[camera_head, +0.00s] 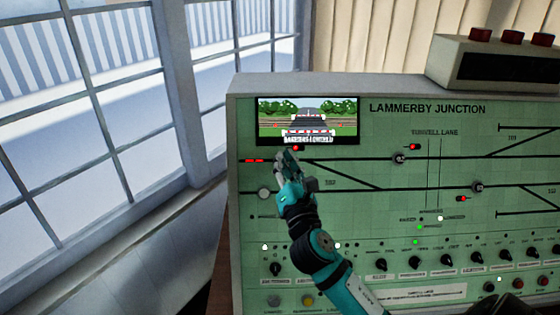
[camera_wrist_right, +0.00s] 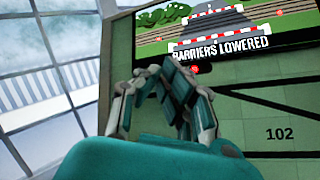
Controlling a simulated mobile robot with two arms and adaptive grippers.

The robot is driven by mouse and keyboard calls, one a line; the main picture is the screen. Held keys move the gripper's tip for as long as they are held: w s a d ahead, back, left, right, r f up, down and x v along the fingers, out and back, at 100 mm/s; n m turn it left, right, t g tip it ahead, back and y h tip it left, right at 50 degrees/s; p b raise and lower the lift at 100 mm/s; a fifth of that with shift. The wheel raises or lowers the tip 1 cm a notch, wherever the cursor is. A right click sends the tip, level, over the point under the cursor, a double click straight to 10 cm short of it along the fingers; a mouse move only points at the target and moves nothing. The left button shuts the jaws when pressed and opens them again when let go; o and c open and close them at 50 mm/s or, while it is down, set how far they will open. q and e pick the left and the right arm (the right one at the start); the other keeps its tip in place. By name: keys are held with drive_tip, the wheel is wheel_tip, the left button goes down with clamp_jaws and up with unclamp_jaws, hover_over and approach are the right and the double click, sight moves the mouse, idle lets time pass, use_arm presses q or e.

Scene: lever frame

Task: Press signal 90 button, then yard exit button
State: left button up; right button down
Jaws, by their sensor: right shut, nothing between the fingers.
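The green signal panel (camera_head: 350,210), headed LAMMERBY JUNCTION, fills the right of the head view. My right gripper (camera_head: 286,158) is shut and empty, in front of the panel's upper left, just below its screen. In the right wrist view the fingers (camera_wrist_right: 168,88) point at the panel under the screen. A pale round button (camera_head: 264,194) is left of and below the gripper. More round buttons show on the track lines (camera_head: 399,159) and (camera_head: 478,187). I cannot read which is signal 90 or yard exit. The gripper and arm hide part of the panel. My left gripper is out of view.
The screen (camera_head: 308,121) reads BARRIERS LOWERED in the wrist view. A red light (camera_head: 295,148) sits just under it. A row of black knobs (camera_head: 447,261) runs along the lower panel, with coloured buttons (camera_head: 517,282) below.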

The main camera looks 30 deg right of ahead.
drive_tip(key=shift+w, duration=0.1)
drive_tip(key=shift+w+d+f, duration=0.2)
drive_tip(key=shift+w+d, duration=0.05)
idle(0.3)
drive_tip(key=shift+w+d+f, duration=0.2)
drive_tip(key=shift+w, duration=0.15)
idle(0.8)
drive_tip(key=shift+s+r, duration=0.1)
drive_tip(key=shift+s+a+r+p, duration=0.35)
drive_tip(key=shift+s+a, duration=0.1)
drive_tip(key=shift+s, duration=0.15)
